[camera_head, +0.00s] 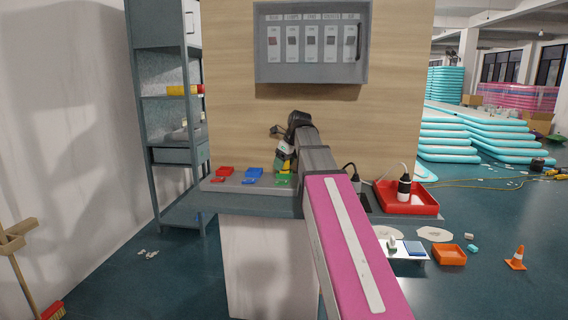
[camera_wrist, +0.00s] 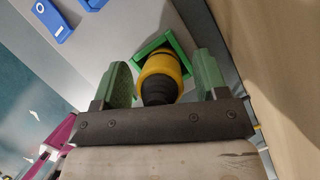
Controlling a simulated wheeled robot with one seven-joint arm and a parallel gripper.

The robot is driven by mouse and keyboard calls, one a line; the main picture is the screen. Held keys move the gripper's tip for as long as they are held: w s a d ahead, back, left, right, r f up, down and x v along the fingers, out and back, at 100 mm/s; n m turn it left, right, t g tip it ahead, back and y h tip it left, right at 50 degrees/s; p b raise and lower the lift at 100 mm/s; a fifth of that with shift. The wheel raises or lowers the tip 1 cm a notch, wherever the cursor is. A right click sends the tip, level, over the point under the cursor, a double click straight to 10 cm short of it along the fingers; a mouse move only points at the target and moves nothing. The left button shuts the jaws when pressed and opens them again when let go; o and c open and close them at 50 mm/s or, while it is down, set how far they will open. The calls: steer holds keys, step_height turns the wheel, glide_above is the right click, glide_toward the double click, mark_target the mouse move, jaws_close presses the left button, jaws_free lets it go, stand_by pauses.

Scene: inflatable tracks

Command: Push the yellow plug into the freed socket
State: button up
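The yellow plug (camera_wrist: 161,74), with a black ribbed end, stands between my two green fingertips in the wrist view. It also shows small below my gripper in the head view (camera_head: 286,167). Its far end is within or against the green square socket frame (camera_wrist: 165,47); how deep it sits is hidden. My gripper (camera_wrist: 164,80) is open around the plug, with a narrow gap on each side. In the head view my gripper (camera_head: 284,155) points down over the green socket (camera_head: 283,179) on the grey board (camera_head: 238,187).
A red socket (camera_head: 225,171) and a blue socket (camera_head: 252,172) stand left of the green one. A wooden panel (camera_head: 240,130) rises close behind. At right a red tray (camera_head: 395,205) holds a black-and-white plug (camera_head: 404,187). A shelf (camera_head: 168,130) stands left.

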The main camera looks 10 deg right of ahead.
steer(key=v, duration=0.8)
stand_by(0.4)
